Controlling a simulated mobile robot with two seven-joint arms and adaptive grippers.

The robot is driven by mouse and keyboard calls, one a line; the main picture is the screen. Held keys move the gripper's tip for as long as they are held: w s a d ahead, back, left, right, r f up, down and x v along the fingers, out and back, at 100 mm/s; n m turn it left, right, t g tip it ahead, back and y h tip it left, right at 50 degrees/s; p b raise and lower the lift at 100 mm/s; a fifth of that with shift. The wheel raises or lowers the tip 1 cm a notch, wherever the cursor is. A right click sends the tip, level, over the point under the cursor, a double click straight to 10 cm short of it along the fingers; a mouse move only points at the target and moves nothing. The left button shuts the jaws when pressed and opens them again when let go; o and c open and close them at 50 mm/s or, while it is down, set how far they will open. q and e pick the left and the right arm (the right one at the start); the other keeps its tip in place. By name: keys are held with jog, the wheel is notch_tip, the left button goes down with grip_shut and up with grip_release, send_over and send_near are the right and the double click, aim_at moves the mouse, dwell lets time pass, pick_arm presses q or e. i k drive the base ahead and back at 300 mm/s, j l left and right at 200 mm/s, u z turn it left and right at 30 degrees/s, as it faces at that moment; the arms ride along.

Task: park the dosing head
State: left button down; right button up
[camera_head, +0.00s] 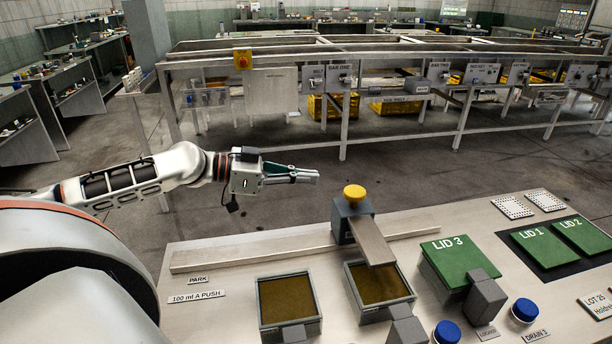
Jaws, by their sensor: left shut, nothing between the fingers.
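The dosing head (346,226) is a dark grey block with a yellow knob (354,192) on top. It sits on a long pale rail (280,254) on the bench, well right of the PARK label (198,279). Its light spout (372,243) slopes over the back edge of the middle bin (397,301). My left gripper (317,177) comes in from the left, shut and empty. It points right, and in the picture its tips are left of and a little above the yellow knob, apart from it. My right gripper is not in view.
A left bin (260,307) with brown contents is open. Lid 3 (452,250) covers the right bin. Lids 1 (540,247) and 2 (582,235) lie on a dark mat. Blue knobs (525,309) stand near the front. A metal sizer frame (400,55) stands behind, across open floor.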

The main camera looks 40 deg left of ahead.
aim_at(349, 226)
jog(key=k+l, duration=1.25)
